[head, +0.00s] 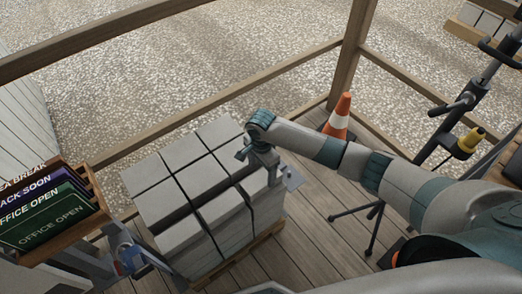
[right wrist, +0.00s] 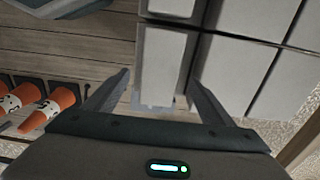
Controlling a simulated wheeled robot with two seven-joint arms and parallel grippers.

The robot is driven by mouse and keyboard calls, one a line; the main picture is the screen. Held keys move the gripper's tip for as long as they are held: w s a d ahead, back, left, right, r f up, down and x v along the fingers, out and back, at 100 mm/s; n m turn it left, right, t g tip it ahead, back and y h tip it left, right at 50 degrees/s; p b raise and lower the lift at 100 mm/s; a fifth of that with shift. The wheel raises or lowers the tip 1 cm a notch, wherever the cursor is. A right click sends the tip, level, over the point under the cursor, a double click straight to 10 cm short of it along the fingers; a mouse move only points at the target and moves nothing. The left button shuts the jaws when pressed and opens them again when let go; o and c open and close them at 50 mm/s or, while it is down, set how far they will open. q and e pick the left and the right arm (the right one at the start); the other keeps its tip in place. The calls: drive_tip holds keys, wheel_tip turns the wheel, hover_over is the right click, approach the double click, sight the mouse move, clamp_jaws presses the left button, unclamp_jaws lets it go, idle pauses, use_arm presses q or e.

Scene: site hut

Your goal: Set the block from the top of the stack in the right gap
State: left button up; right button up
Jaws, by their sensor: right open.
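A stack of pale grey blocks (head: 180,193) stands on a wooden pallet (head: 262,236) left of centre in the head view. Dark seams separate the blocks on its top. My right gripper (head: 267,170) is at the right side of the stack, open and empty. In the right wrist view its fingers (right wrist: 158,95) are apart, with a narrow block face (right wrist: 160,62) showing between and beyond them. I cannot tell its height above that block. The right gap cannot be made out clearly. My left gripper is not clearly seen.
An orange and white cone (head: 339,117) stands behind my right arm; several cones (right wrist: 42,108) show in the wrist view. A wooden box of signs (head: 88,224) is at the left. Timber rails (head: 225,87) run behind the stack.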

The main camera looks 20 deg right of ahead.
use_arm(q)
drive_tip(key=shift+w+d+r+t, duration=0.2)
drive_tip(key=shift+w+d+t, duration=0.1)
drive_tip(key=shift+w, duration=0.2)
use_arm(e)
wheel_tip(320, 180, up, 11)
use_arm(q)
drive_tip(key=shift+s+a+f, duration=0.1)
drive_tip(key=shift+s+f, duration=0.05)
drive_tip(key=shift+s, duration=0.5)
